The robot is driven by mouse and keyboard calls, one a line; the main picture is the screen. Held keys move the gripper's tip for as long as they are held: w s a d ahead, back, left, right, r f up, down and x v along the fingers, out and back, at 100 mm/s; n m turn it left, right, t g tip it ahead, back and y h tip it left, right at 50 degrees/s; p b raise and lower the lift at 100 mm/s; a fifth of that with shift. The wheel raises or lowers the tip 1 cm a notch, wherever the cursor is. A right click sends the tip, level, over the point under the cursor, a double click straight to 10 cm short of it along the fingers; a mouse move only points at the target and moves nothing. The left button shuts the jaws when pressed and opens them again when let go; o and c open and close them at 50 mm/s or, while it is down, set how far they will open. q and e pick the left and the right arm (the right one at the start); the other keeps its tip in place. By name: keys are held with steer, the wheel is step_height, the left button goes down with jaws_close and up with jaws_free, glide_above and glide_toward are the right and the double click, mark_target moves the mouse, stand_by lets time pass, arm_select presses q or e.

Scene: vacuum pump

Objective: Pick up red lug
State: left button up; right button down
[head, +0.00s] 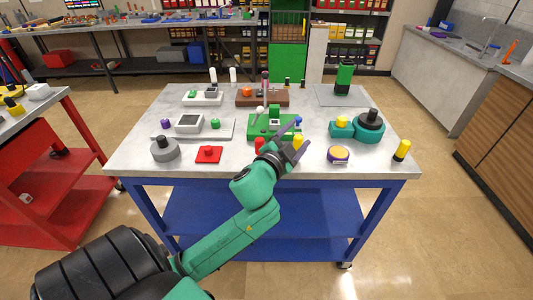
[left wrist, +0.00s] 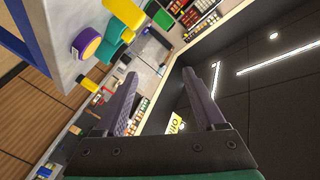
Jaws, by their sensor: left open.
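A short red upright piece (head: 260,145) stands near the front middle of the table, just left of my left gripper and partly hidden by its wrist. I take it for the red lug. A flat red block with a knob (head: 208,154) lies further left. My left gripper (head: 302,132) is open over the front middle of the table, with its fingers pointing up and right. In the left wrist view its two fingers (left wrist: 160,73) are spread with nothing between them. That view shows no red lug. My right gripper is not in view.
A yellow piece (head: 299,141) shows by the left fingers. A green fixture (head: 262,127) stands behind the wrist. A purple-yellow disc (head: 338,154), a teal pump part (head: 368,130) and another yellow piece (head: 401,150) are to the right. A grey round part (head: 164,149) sits front left.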

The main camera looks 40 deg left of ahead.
arm_select(q)
steer(key=d+r+m+t+h, duration=0.4)
steer(key=d+r+m+h, duration=0.4)
steer(key=r+m, duration=0.4)
steer(key=d+r+m+g+h, duration=0.3)
steer(key=d+m+g+h, duration=0.25)
steer(key=m+h, duration=0.2)
steer(key=m+g+y, duration=0.6)
steer(key=g+y, duration=0.6)
steer(key=y, duration=0.3)
glide_toward(259, 141)
steer(key=p+x, duration=0.4)
steer(key=x, duration=0.8)
steer(key=shift+a+r, duration=0.1)
steer(key=shift+a, duration=0.05)
steer(key=shift+f, duration=0.2)
steer(key=shift+r, duration=0.1)
jaws_close()
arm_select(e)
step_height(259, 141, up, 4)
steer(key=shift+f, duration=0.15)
